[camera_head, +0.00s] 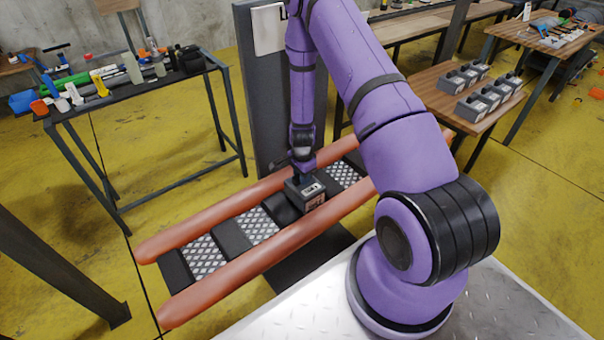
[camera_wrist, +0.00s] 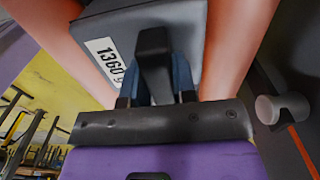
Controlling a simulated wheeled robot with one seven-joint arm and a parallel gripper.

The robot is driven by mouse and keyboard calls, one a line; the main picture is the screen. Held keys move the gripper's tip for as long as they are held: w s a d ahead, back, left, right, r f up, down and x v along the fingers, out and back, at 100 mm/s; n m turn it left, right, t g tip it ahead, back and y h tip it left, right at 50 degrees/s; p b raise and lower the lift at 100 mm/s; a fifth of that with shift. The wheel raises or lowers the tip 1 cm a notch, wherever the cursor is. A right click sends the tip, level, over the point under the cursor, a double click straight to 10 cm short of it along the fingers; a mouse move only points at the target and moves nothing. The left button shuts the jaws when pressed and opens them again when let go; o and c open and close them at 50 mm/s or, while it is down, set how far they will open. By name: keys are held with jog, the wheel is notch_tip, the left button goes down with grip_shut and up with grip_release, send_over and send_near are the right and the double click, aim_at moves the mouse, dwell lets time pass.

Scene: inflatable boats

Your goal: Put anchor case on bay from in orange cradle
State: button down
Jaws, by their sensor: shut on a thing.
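The anchor case (camera_head: 307,194) is a grey box with a white label and a dark top handle. In the wrist view the case (camera_wrist: 195,28) shows a label reading 1360 g. My gripper (camera_head: 302,174) is shut on its handle, and the blue fingers (camera_wrist: 155,88) flank that black handle in the wrist view. The orange cradle (camera_head: 250,269) has two long orange tubes with black pads and patterned metal plates (camera_head: 257,225) between them. The case is upright between the tubes, right of the middle. I cannot tell whether it touches the surface under it.
Several similar grey cases stand on a wooden table (camera_head: 433,98) at the right. A cluttered workbench (camera_head: 125,98) stands left of the cradle, and a dark upright panel (camera_head: 258,95) stands behind it.

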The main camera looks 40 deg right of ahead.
jog(key=shift+f, duration=0.1)
dwell(0.3)
jog(key=c, duration=0.8)
grip_release()
jog(key=shift+c, duration=0.2)
notch_tip(320, 180, up, 11)
jog(key=shift+f, duration=0.1)
